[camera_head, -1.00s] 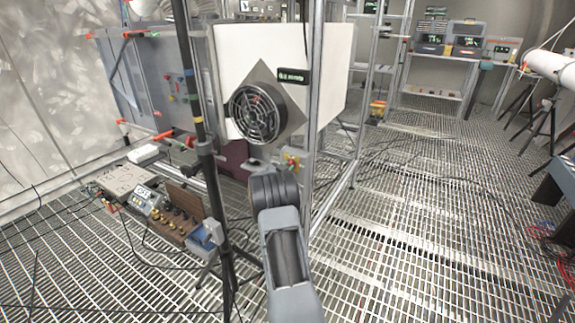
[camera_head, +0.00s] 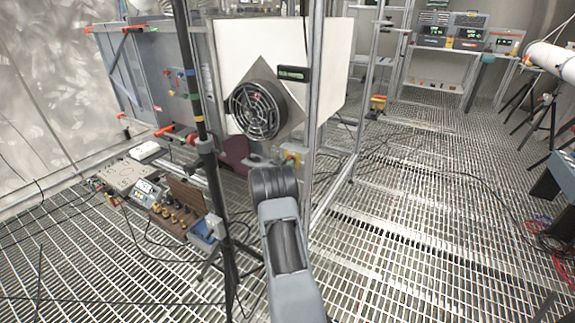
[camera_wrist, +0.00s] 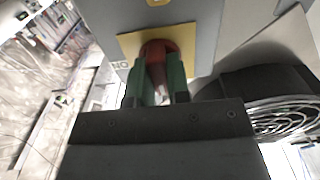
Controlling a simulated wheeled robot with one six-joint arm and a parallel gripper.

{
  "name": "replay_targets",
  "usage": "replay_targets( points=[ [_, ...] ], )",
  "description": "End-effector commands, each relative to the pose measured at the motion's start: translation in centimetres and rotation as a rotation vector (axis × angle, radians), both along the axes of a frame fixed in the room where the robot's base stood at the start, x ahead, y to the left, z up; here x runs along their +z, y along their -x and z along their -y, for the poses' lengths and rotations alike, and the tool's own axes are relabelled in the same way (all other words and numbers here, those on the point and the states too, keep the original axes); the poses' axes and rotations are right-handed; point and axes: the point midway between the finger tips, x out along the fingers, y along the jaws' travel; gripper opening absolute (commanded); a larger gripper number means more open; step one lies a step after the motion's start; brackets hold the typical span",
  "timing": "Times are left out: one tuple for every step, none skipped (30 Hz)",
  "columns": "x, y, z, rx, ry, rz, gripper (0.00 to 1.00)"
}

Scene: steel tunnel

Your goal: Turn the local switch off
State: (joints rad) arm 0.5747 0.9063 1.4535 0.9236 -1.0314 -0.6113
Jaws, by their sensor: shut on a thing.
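The local switch shows in the wrist view as a red knob (camera_wrist: 158,50) on a yellow plate (camera_wrist: 128,46), fixed to a grey panel. My gripper (camera_wrist: 158,75) has its two green-tipped fingers on either side of the red knob, shut on it. The dark gripper body hides the lower part of the view. The fingers and knob are hidden there. The knob's on or off position cannot be read.
A metal post (camera_head: 313,90) stands to the right, a black stand pole (camera_head: 207,150) to the left. Instruments and cables lie on the grating.

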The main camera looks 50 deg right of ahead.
Motion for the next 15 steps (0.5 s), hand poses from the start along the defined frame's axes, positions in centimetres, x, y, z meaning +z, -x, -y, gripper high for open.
replay_targets(
  points=[
    [-0.1, 0.02, -0.02, 0.001, 0.0, -0.004, 0.0],
    [-0.1, 0.02, -0.02, 0.001, 0.0, -0.004, 0.0],
    [-0.1, 0.02, -0.02, 0.001, 0.0, -0.004, 0.0],
    [-0.1, 0.02, -0.02, 0.001, 0.0, -0.004, 0.0],
    [-0.1, 0.02, -0.02, 0.001, 0.0, -0.004, 0.0],
    [-0.1, 0.02, -0.02, 0.001, 0.0, -0.004, 0.0],
    [-0.1, 0.02, -0.02, 0.001, 0.0, -0.004, 0.19],
    [-0.1, 0.02, -0.02, 0.001, 0.0, -0.004, 0.22],
    [-0.1, 0.02, -0.02, 0.001, 0.0, -0.004, 0.26],
    [-0.09, 0.02, -0.02, 0.001, 0.0, -0.003, 0.28],
    [-0.08, 0.02, -0.02, 0.001, 0.0, -0.003, 0.31],
    [-0.07, 0.01, -0.01, 0.0, 0.0, -0.003, 0.35],
    [-0.06, 0.01, -0.01, 0.0, 0.0, -0.002, 0.38],
    [-0.06, 0.01, -0.01, 0.0, 0.0, -0.002, 0.41],
    [-0.05, 0.01, -0.01, 0.0, 0.0, -0.002, 0.43]
  ],
)
